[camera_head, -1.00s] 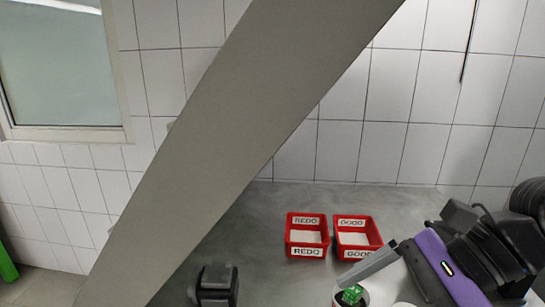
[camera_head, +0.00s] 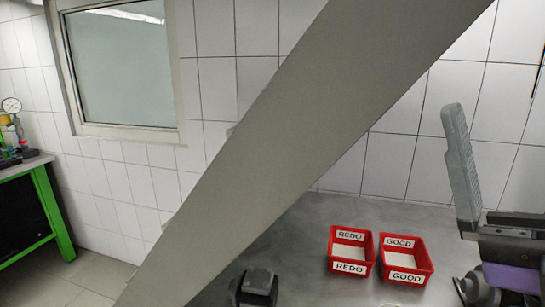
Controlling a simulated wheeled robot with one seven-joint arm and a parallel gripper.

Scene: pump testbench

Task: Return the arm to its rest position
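My gripper (camera_head: 461,165) is at the right edge of the head view, in front of the tiled wall and above the right side of the grey table (camera_head: 290,240). One long grey ribbed finger points up. A dark body and a purple part (camera_head: 510,277) show below it and are cut off by the frame. I cannot make out a second finger, so the opening is unclear. Nothing is seen held against the visible finger.
Red bins labelled REDO (camera_head: 350,268) and GOOD (camera_head: 405,277) stand side by side on the table. A dark device (camera_head: 256,285) is at the bottom edge. A wide grey bar crosses the view diagonally. A green-framed bench (camera_head: 55,215) stands at left, with clear floor nearby.

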